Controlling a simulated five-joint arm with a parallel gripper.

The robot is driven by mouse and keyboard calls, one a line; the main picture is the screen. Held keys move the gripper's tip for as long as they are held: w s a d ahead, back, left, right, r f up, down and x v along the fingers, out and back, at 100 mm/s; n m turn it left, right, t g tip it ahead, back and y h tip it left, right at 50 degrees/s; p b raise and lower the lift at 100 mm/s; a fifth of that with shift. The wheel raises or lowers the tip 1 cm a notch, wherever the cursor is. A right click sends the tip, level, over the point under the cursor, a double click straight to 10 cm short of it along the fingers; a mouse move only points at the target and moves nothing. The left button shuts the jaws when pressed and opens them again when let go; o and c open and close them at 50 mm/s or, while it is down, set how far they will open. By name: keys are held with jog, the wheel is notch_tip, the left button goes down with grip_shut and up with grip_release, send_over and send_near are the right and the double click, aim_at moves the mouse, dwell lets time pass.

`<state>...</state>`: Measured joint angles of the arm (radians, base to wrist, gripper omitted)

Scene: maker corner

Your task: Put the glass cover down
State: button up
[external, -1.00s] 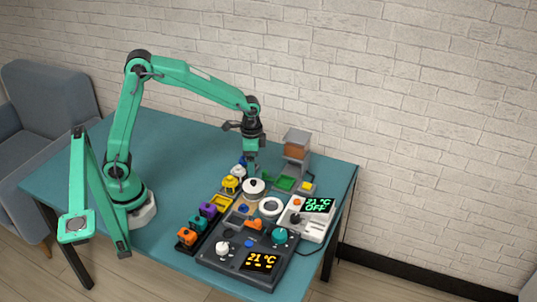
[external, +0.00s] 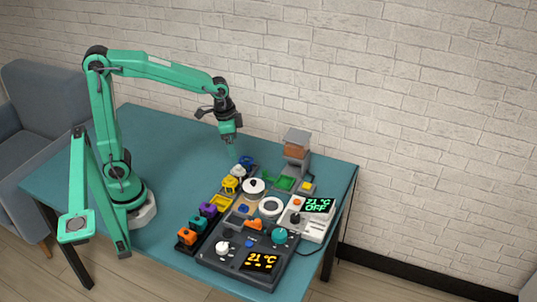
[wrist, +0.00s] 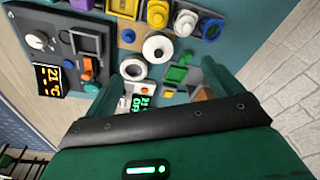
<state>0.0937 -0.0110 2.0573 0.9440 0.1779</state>
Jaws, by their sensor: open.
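A dark square frame with a grey, see-through-looking pane (wrist: 88,42) on the dark control panel (wrist: 60,15) looks like the glass cover. I cannot tell its exact tilt. My gripper (external: 231,152) hangs above the table, behind the row of small items and apart from the panel. In the wrist view my gripper (wrist: 160,97) has its two green fingers spread wide, with nothing held between them.
A white round piece with a dark knob (external: 253,187) and a white ring (external: 271,207) stand beyond the panel. Coloured blocks (external: 207,209) line its left side. A grey tower (external: 296,150) and a white display unit (external: 318,206) stand right.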

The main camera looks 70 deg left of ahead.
jog(key=s+a+r+n+t, duration=0.1)
jog(key=s+r+t, duration=0.1)
jog(key=s, duration=0.5)
jog(key=s+a+r+n+t, duration=0.1)
jog(key=s+a+r+n, duration=0.1)
jog(key=s, duration=0.5)
jog(key=shift+s+a+r+t, duration=0.25)
jog(key=shift+s+r+t, duration=0.05)
jog(key=shift+r+t, duration=0.1)
